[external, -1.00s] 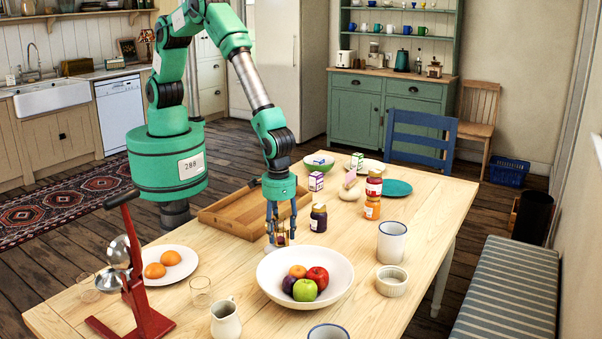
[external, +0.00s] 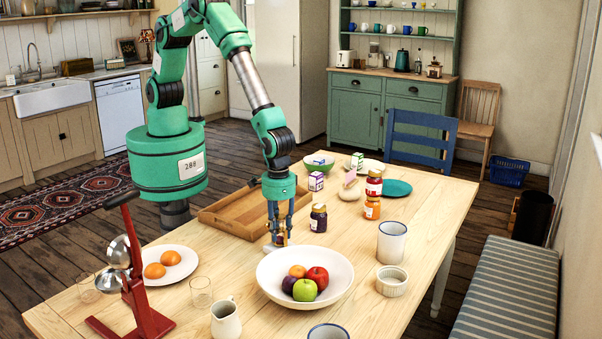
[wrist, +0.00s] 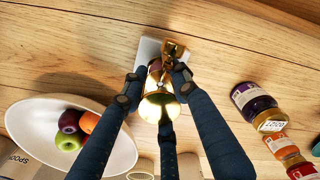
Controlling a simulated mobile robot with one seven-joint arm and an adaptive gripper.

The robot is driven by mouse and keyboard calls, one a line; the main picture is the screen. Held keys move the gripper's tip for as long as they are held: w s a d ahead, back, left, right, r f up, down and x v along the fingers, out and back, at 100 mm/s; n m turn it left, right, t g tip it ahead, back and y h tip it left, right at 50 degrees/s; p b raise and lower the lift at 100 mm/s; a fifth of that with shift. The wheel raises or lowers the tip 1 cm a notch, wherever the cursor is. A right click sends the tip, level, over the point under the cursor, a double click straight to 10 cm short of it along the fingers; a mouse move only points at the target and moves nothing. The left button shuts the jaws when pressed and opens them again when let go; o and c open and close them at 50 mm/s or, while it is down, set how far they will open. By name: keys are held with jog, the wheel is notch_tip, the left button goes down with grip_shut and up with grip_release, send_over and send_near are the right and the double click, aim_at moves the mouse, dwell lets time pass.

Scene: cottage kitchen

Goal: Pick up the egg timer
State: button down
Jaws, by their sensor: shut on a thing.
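The egg timer (wrist: 159,107) appears as a shiny brass-coloured thing in the wrist view, with a rounded lower part and small brass parts above. A pale flat piece (wrist: 147,49) shows behind it; I cannot tell whether it belongs to the timer. My gripper (wrist: 156,84) is shut on the timer, with fingers on its left and right and another in front. In the external view, my gripper (external: 280,238) points down at the table just behind the white fruit bowl (external: 263,278). The fingers hide much of the timer there.
A dark jar (external: 318,218) stands close right of my gripper. A wooden tray (external: 222,221) lies behind left. Red and orange jars (external: 372,208) stand farther right. Bare table lies between the jars and the bowl.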

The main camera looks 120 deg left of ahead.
jog(key=shift+w+r+p, duration=0.1)
jog(key=shift+r+p, duration=0.4)
jog(key=shift+r, duration=4.55)
